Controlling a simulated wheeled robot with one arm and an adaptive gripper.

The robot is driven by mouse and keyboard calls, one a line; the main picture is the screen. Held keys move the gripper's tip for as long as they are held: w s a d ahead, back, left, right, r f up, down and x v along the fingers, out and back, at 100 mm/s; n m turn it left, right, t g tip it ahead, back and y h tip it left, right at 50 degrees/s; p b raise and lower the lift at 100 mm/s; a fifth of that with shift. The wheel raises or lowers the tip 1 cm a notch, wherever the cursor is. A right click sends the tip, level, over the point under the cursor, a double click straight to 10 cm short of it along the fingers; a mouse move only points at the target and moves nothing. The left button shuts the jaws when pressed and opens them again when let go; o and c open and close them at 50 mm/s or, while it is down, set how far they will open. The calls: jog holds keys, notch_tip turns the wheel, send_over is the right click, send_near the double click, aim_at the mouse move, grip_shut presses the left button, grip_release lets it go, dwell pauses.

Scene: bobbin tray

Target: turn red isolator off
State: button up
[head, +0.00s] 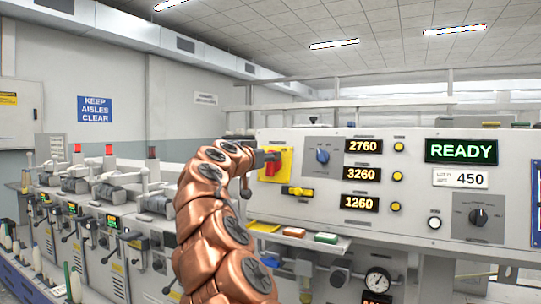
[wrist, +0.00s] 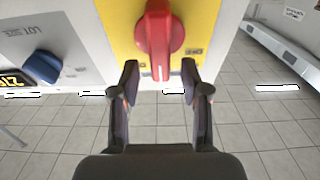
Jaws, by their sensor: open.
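The red isolator (head: 270,167) is a rotary handle on a yellow plate (head: 286,164) at the left end of the control panel. In the wrist view the red isolator (wrist: 155,32) has its lever pointing down the picture, along the plate's length. My gripper (head: 262,158) is at the plate's left side and hides part of it in the head view. In the wrist view my gripper (wrist: 160,78) is open, with one finger on each side of the lever's lower end. I see gaps between the fingers and the lever, and nothing is held.
A narrow shelf (head: 300,237) with coloured pieces juts out under the panel. A row of machines (head: 100,215) stands at left.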

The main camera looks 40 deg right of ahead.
jog(key=shift+x, duration=0.9)
grip_shut()
